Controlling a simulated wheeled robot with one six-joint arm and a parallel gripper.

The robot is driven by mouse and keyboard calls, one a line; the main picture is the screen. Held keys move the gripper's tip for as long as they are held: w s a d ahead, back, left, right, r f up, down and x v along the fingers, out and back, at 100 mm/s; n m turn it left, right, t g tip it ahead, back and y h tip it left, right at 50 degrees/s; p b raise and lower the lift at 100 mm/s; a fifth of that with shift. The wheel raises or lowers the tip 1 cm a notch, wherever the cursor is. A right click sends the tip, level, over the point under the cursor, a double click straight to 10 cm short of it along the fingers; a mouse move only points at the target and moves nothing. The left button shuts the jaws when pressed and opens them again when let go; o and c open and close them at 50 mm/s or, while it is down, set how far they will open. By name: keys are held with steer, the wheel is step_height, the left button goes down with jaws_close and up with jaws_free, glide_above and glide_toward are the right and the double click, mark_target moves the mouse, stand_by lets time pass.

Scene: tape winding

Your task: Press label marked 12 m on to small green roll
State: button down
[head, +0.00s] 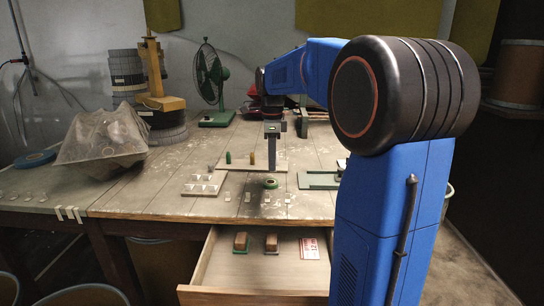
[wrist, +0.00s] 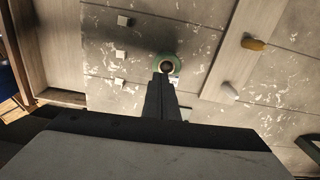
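The small green roll (head: 270,184) lies flat near the front of the table, with a dark middle. It also shows in the wrist view (wrist: 175,60), just beyond the fingertips. My gripper (head: 272,170) points down just above and behind the roll. In the wrist view its dark fingers (wrist: 161,80) are together and overlap the roll's near edge; touching or apart, I cannot tell. No label shows between the fingertips. Several small pale labels (head: 248,197) lie along the table front, with some also in the wrist view (wrist: 120,54). Their markings are too small to read.
A pale block with white pieces (head: 200,184) and a board with upright pegs (head: 251,159) stand close by. A green frame (head: 320,180) lies right. Below, an open drawer (head: 220,288) holds brown blocks and a red-and-white card (head: 309,248). A green fan (head: 210,75) stands behind.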

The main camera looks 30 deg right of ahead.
steer(key=shift+f, duration=1.9)
steer(key=shift+f, duration=0.4)
stand_by(0.8)
steer(key=c, duration=1.6)
jaws_free()
steer(key=shift+r, duration=0.1)
steer(key=shift+r, duration=2.95)
steer(key=shift+a, duration=0.1)
